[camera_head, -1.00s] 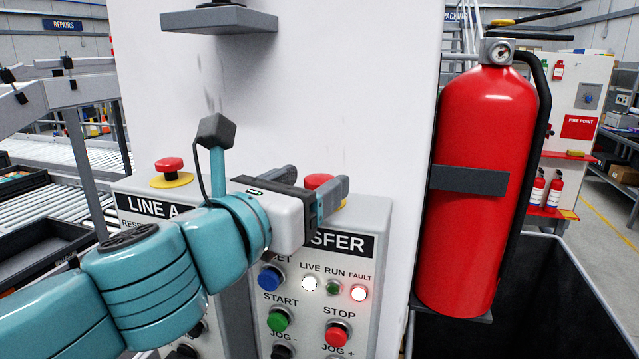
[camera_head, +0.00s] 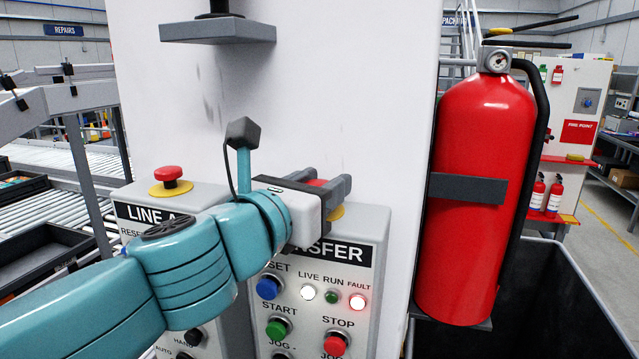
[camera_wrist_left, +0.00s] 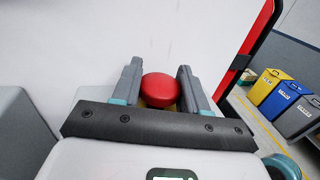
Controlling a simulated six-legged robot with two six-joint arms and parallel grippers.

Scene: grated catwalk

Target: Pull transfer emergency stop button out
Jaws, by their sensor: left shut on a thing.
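The transfer emergency stop button (camera_head: 318,183) is a red mushroom head on a yellow base, on top of the TRANSFER panel (camera_head: 376,222). My left gripper (camera_head: 335,187) is at the button, with its fingers on either side of the red head and shut on it. In the left wrist view the red head (camera_wrist_left: 160,90) sits between the two grey fingers, with a bit of yellow below it. In the head view the gripper hides part of the button and the top of the panel. My right gripper is not in view.
The LINE A panel (camera_head: 135,214) stands left, with its own red button (camera_head: 169,174) on a yellow base. A red fire extinguisher (camera_head: 470,200) hangs right of the TRANSFER panel. A white column (camera_head: 350,90) rises behind. The fault lamp (camera_head: 357,302) glows red.

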